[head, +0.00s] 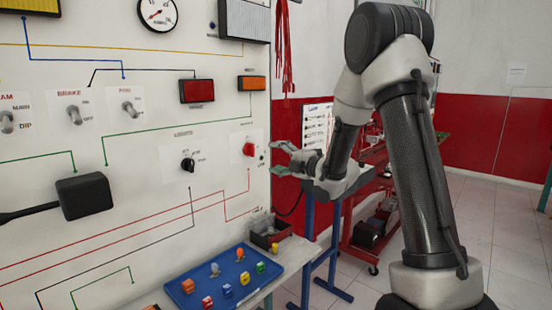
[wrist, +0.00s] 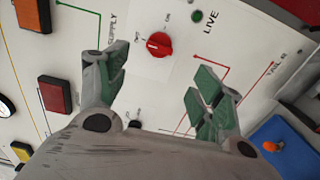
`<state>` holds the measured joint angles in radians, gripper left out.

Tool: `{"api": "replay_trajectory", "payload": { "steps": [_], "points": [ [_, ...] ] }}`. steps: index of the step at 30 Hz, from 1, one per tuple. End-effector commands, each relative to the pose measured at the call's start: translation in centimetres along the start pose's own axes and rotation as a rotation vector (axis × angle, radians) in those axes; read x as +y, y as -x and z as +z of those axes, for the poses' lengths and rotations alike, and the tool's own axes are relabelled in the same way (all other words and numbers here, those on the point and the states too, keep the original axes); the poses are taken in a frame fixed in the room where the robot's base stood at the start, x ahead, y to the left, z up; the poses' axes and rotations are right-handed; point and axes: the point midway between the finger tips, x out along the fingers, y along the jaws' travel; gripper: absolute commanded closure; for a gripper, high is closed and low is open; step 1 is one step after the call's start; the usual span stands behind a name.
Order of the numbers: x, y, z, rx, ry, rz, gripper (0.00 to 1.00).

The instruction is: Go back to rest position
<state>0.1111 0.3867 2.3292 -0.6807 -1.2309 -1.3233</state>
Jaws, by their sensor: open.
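My gripper (head: 282,158) is open and empty in front of the right part of the white trainer panel (head: 150,210). In the wrist view my gripper (wrist: 158,84) has its green-padded fingers spread wide. The red SUPPLY knob (wrist: 159,44) shows beyond the gap between them, with no finger seen touching it. In the head view the red knob (head: 249,149) is just left of the fingertips. My arm reaches in from the right, bent at a high elbow.
A blue tray (head: 238,297) with several small coloured parts lies on the bench below the panel. A black knob (head: 188,164) and toggle switches are on the panel to the left. A red cart (head: 361,235) stands behind my arm. Open floor lies at the right.

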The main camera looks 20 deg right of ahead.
Motion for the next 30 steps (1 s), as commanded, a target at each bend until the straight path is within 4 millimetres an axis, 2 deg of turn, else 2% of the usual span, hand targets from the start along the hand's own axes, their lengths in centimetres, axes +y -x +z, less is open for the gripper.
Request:
{"api": "replay_trajectory", "payload": {
  "steps": [8, 11, 14, 15, 16, 18, 20, 23, 25, 27, 30],
  "points": [
    [-0.2, 0.0, 0.1, -0.002, -0.039, -0.008, 0.33],
    [-3.2, 0.3, 1.1, -0.058, -0.169, -0.129, 0.33],
    [-8.9, 2.5, 3.1, -0.21, -0.373, -0.336, 0.33],
    [-11.3, 4.2, 3.8, -0.296, -0.469, -0.425, 0.33],
    [-12.6, 5.7, 4.3, -0.368, -0.539, -0.484, 0.33],
    [-14.2, 9.6, 5.0, -0.544, -0.694, -0.595, 0.33],
    [-14.7, 13.3, 5.0, -0.701, -0.822, -0.666, 0.33],
    [-13.9, 19.9, 3.6, -0.964, -1.03, -0.743, 0.33],
    [-12.4, 24.7, 1.5, -1.142, -1.173, -0.77, 0.33],
    [-10.6, 29.1, -1.3, -1.3, -1.307, -0.785, 0.33],
    [-8.1, 34.4, -5.6, -1.458, -1.463, -0.788, 0.33]
  ]
}}
